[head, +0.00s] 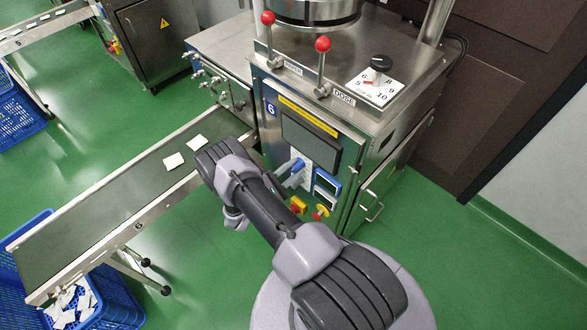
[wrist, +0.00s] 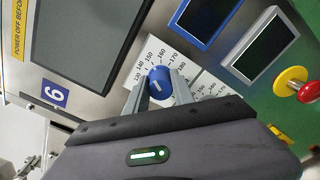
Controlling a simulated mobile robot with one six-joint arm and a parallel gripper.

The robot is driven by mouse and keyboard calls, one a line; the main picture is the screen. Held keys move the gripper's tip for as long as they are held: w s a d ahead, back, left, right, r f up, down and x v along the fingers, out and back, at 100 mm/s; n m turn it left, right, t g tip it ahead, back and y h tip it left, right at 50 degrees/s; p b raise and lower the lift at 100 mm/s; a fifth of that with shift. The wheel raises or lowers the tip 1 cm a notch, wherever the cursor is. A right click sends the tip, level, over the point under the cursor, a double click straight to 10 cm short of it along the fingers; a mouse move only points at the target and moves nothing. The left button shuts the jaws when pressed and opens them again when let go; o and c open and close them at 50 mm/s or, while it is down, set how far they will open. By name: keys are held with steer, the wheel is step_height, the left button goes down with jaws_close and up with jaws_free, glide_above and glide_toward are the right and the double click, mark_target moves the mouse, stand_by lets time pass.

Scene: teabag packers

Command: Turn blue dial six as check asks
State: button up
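The blue dial (wrist: 160,81) sits on a white plate marked with a numbered scale, where 130 to 170 can be read; a pale mark shows on its face. It also shows small in the head view (head: 298,164), on the machine's front. A blue "6" label (wrist: 55,94) is left of it in the wrist view and on the machine in the head view (head: 271,109). My gripper (wrist: 160,87) has one finger on each side of the dial, and both appear to touch it. The lower part of the dial scale is partly hidden by my gripper.
A dark screen (head: 311,139) and two small displays (head: 327,184) flank the dial. A red stop button on yellow (head: 321,213) and a yellow-and-red switch (head: 298,205) are below. Red-knobbed levers (head: 323,44) and a black knob (head: 380,63) stand on top. A conveyor (head: 110,205) lies left.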

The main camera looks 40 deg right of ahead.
steer(key=o, duration=0.4)
steer(key=shift+a, duration=0.1)
steer(key=s+a+p, duration=0.1)
steer(key=a, duration=1.6)
steer(key=shift+s, duration=0.2)
steer(key=shift+a, duration=0.1)
